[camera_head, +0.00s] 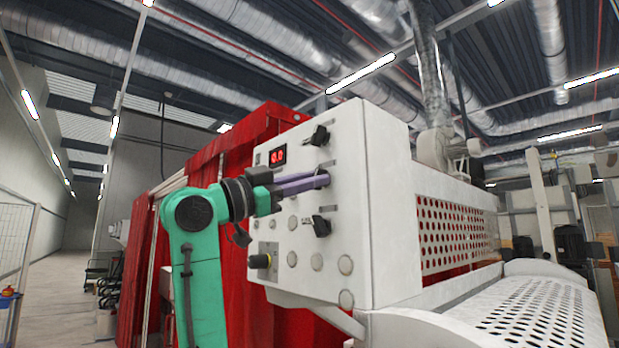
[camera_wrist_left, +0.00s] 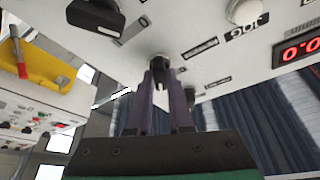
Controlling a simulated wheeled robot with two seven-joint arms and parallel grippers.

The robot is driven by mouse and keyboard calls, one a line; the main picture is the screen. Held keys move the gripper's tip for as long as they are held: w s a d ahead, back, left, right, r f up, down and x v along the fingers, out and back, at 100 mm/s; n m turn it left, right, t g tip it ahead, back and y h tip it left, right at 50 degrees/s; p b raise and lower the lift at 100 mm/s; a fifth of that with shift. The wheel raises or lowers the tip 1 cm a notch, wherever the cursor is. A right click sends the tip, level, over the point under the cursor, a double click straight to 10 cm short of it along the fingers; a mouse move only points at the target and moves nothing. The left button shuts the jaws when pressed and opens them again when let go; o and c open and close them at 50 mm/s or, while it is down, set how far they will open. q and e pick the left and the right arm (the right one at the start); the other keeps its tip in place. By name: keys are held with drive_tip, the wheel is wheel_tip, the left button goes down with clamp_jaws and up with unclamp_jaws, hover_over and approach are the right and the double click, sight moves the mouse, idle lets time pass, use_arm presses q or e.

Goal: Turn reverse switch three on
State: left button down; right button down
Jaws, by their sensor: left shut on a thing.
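The white control panel (camera_head: 350,150) of the machine carries several black switch knobs. An upper knob (camera_head: 319,135) and a lower knob (camera_head: 321,226) show in the head view. My left gripper (camera_head: 322,180), with purple fingers, reaches the panel between them. In the left wrist view, its fingers (camera_wrist_left: 165,80) are shut on a black switch knob (camera_wrist_left: 158,62). That knob is mostly hidden by the fingers in the head view. I cannot read which knob is reverse switch three. My right gripper is in neither view.
A red display (camera_head: 278,155) reads 0.0 near the panel's top. Red curtains (camera_head: 240,290) hang behind my left arm. A perforated white guard (camera_head: 455,235) extends right.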

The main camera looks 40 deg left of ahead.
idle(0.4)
use_arm(q)
drive_tip(key=c, duration=0.8)
unclamp_jaws()
drive_tip(key=shift+w, duration=0.25)
drive_tip(key=shift+s+f, duration=0.1)
drive_tip(key=b+v, duration=0.6)
drive_tip(key=v, duration=0.8)
drive_tip(key=shift+s+f, duration=0.1)
drive_tip(key=shift+s, duration=0.1)
drive_tip(key=shift+w, duration=0.15)
